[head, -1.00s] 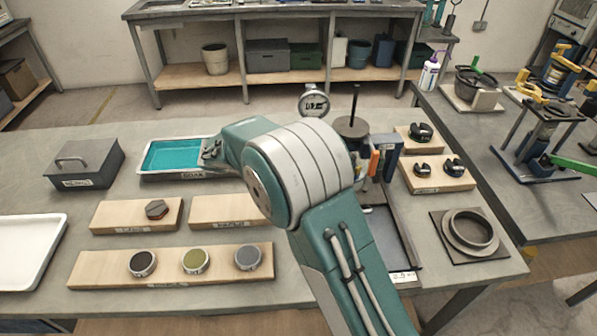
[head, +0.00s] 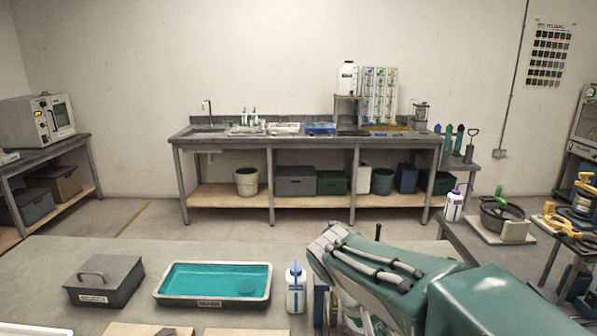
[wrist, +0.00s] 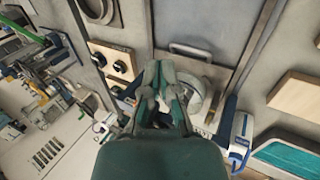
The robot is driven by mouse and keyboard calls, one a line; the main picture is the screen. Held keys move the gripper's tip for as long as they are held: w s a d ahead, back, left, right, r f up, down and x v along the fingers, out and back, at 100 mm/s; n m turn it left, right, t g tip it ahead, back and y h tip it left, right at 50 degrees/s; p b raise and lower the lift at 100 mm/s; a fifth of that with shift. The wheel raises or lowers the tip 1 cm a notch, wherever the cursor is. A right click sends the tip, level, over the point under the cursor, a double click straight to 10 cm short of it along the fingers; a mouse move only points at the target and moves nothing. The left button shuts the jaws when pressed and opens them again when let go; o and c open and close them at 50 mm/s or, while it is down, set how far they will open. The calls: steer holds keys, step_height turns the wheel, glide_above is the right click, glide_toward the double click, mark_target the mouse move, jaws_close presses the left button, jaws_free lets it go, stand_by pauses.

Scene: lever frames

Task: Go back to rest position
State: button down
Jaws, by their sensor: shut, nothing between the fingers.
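My gripper (wrist: 164,82) is shut and empty in the wrist view, its grey fingertips together above the bench. It is not clear in the head view, where my folded teal arm fills the lower right. A round pale part, partly hidden, shows just right of the fingers in the wrist view; I cannot tell if they touch.
A teal-filled tray (head: 213,283), a grey lidded box (head: 105,279) and a white bottle with a blue top (head: 294,290) stand on the near bench left of my arm. The bottle also shows in the wrist view (wrist: 241,135). Bench surface behind the tray is clear.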

steer(key=s+r+t+y, duration=0.1)
steer(key=s+t+y, duration=0.4)
steer(key=s, duration=0.8)
steer(key=shift+r+t+y, duration=0.3)
steer(key=shift+r, duration=0.05)
steer(key=shift+d, duration=0.15)
